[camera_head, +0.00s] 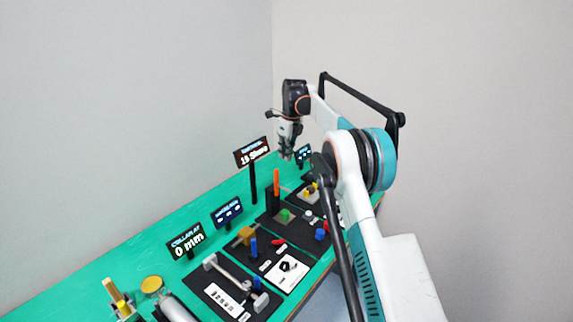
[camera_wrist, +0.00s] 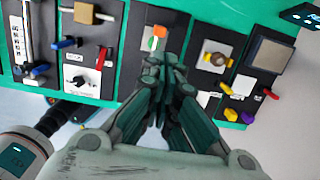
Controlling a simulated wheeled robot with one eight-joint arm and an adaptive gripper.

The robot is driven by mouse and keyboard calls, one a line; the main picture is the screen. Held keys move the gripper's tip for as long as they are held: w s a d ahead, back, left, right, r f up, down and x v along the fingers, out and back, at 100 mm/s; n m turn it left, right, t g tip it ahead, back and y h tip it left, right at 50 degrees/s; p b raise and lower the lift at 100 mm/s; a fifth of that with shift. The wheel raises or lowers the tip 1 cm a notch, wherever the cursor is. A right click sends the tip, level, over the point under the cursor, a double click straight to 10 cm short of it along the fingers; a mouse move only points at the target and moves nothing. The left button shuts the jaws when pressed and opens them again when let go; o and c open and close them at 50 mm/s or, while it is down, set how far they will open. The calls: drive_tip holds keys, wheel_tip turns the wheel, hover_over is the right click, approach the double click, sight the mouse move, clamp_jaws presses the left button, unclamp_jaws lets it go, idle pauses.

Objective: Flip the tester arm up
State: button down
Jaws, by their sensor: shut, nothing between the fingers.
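A slim orange bar (camera_head: 276,182) stands upright on a dark block (camera_head: 272,200) in the head view. It looks like the tester arm, though I cannot be sure. A small orange patch (camera_wrist: 159,31) shows just beyond my fingertips in the wrist view, with much of that panel hidden by the fingers. My gripper (camera_head: 286,152) is above the far part of the green board, to the upper right of the orange bar. Its fingers are together and empty, as the wrist view also shows (camera_wrist: 168,68). I cannot tell whether they touch anything.
The green board (camera_head: 95,265) carries several dark panels with small knobs and levers. A display on a post (camera_head: 252,152) stands near the orange bar. Two lower displays (camera_head: 187,243) stand farther left.

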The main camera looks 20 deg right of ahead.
drive_tip(key=r, duration=0.2)
drive_tip(key=shift+w+a+r, duration=0.2)
drive_tip(key=shift+w+r, duration=0.1)
